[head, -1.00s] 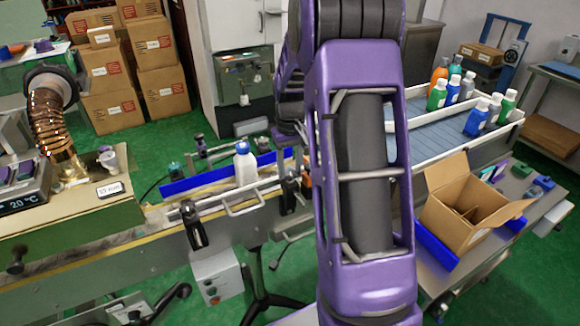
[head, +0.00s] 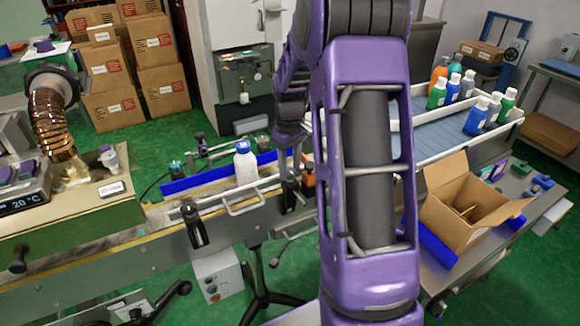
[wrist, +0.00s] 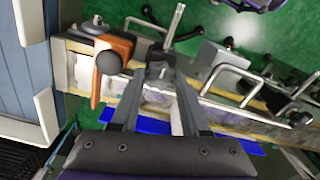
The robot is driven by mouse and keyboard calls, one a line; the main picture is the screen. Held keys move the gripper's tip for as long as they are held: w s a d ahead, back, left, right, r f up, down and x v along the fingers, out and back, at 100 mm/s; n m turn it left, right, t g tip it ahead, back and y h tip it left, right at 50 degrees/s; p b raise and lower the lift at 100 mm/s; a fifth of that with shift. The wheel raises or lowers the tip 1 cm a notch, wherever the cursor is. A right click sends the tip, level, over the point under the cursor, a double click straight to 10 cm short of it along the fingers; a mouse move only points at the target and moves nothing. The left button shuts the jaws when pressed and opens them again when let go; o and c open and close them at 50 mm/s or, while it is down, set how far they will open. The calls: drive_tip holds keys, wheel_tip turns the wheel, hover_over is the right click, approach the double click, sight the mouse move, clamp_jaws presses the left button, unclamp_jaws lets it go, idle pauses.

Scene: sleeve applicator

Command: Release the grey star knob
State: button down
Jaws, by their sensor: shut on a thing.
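My gripper (wrist: 160,80) reaches away from the wrist camera, its two long grey fingers closing in at the tips. It is shut on a small dark grey piece, taken as the grey star knob (wrist: 160,70), at the conveyor rail. The piece is small and partly covered by the fingertips, so its star shape cannot be made out. In the head view my gripper (head: 290,165) points down at the rail's right end, partly behind my purple arm. The knob cannot be made out there.
An orange clamp (wrist: 115,48) with a black ball handle sits close left of my fingers in the wrist view. A grey block (wrist: 211,62) and bent metal rods are to the right. A white bottle (head: 245,165) with a blue cap stands on the conveyor. An open carton (head: 470,215) is at right.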

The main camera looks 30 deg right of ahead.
sight(290, 171)
drive_tip(key=shift+c, duration=2)
unclamp_jaws()
wheel_tip(290, 171, up, 18)
drive_tip(key=shift+f, duration=0.25)
